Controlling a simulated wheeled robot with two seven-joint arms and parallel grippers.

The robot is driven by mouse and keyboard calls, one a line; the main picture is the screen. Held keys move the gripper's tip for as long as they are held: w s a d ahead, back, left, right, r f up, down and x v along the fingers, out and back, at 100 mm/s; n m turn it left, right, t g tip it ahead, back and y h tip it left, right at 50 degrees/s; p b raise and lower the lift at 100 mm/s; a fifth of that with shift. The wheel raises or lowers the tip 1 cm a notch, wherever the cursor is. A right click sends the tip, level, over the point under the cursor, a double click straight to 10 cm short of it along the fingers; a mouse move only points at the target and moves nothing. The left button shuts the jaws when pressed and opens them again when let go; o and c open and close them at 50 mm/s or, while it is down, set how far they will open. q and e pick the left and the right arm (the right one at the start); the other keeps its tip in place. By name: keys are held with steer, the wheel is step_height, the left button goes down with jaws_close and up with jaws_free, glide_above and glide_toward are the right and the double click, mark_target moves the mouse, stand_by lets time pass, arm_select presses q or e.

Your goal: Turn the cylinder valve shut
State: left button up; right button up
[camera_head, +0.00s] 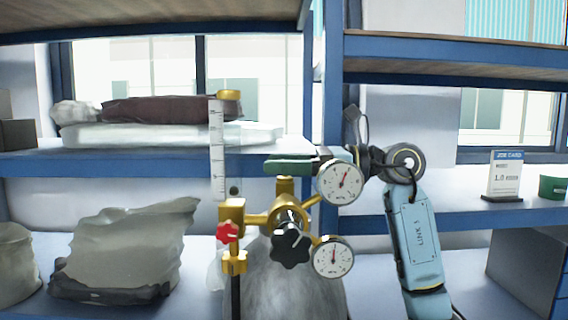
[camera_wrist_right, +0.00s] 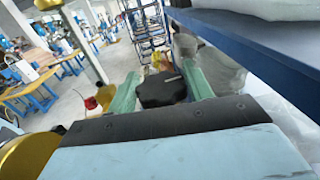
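The gas cylinder (camera_head: 285,285) stands upright in the middle of the head view, with a brass regulator and valve (camera_head: 285,186) on top. My right gripper (camera_head: 290,167) reaches over the valve top from the right, and its green fingers hide the handwheel there. In the right wrist view, a black knob (camera_wrist_right: 160,90) with a light mark sits between the two green fingers of my right gripper (camera_wrist_right: 162,82). The fingers are apart, with a narrow gap showing beside the knob; firm contact does not show. My left gripper is not in view.
Two gauges (camera_head: 339,183) and (camera_head: 333,257), a black star knob (camera_head: 290,245), a red knob (camera_head: 227,233) and a flow tube (camera_head: 217,150) crowd around the valve. Blue shelves (camera_head: 440,215) with sacks (camera_head: 125,250) and a job card (camera_head: 504,175) stand behind.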

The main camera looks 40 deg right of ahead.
steer(key=shift+c, duration=0.7)
steer(key=shift+f+m+t+h+b, duration=0.1)
steer(key=shift+m+t+h+b, duration=0.3)
steer(key=shift+h+b, duration=0.1)
steer(key=shift+m+t+h, duration=0.3)
steer(key=shift+h, duration=0.1)
steer(key=o, duration=1)
steer(key=shift+c, duration=0.2)
steer(key=shift+s+d, duration=0.1)
steer(key=shift+d, duration=0.05)
